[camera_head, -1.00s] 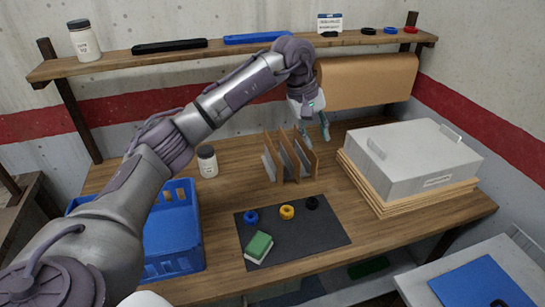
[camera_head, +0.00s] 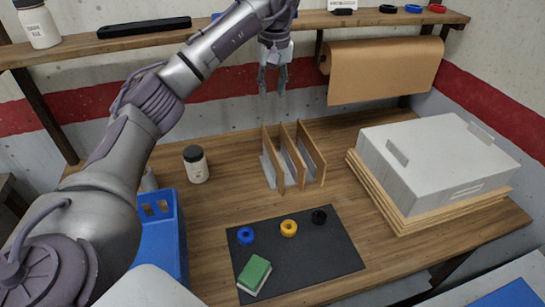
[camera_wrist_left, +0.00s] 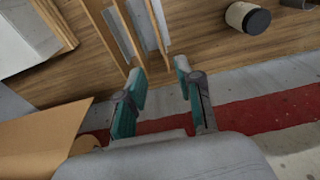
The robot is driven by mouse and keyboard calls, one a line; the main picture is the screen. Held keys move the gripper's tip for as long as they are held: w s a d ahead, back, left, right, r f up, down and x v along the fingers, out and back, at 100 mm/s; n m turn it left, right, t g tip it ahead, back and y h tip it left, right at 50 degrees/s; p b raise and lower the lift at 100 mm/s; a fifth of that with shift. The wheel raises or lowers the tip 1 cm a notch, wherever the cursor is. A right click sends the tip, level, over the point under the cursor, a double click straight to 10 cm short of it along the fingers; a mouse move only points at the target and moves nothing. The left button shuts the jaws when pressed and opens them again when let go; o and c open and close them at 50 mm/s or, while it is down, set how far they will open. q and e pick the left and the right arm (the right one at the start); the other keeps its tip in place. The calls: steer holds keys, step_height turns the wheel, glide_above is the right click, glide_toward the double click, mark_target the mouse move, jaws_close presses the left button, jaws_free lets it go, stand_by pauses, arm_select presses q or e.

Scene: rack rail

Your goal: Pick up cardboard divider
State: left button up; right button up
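The cardboard dividers are three upright brown panels, left (camera_head: 267,150), middle (camera_head: 290,150) and right (camera_head: 313,155), standing side by side with grey-white sheets (camera_head: 287,168) between them. My left gripper (camera_head: 272,82) points down behind and above the dividers, apart from them in the head view. In the left wrist view its fingers (camera_wrist_left: 160,82) are spread with nothing between them, and the ends of divider panels (camera_wrist_left: 130,35) show just past the fingertips. Some of the panels' lower parts are hidden. My right gripper is in neither view.
A white jar (camera_head: 196,165) stands left of the dividers. A grey lidded box (camera_head: 425,155) on boards is to the right. A dark mat (camera_head: 300,262) with rings lies in front. A paper roll (camera_head: 385,68) and a shelf (camera_head: 210,40) are behind. A blue crate (camera_head: 160,240) is front left.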

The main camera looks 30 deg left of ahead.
arm_select(q)
steer(key=b, duration=0.5)
glide_above(272, 146)
step_height(272, 146, down, 6)
step_height(272, 146, down, 8)
steer(key=shift+a+f, duration=0.1)
steer(key=shift+f, duration=0.15)
step_height(272, 146, down, 5)
steer(key=shift+w+f+p, duration=0.1)
steer(key=shift+w+p, duration=0.05)
steer(key=shift+p, duration=0.8)
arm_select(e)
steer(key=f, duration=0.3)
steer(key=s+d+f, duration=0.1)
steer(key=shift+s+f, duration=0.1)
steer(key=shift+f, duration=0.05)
arm_select(q)
jaws_close()
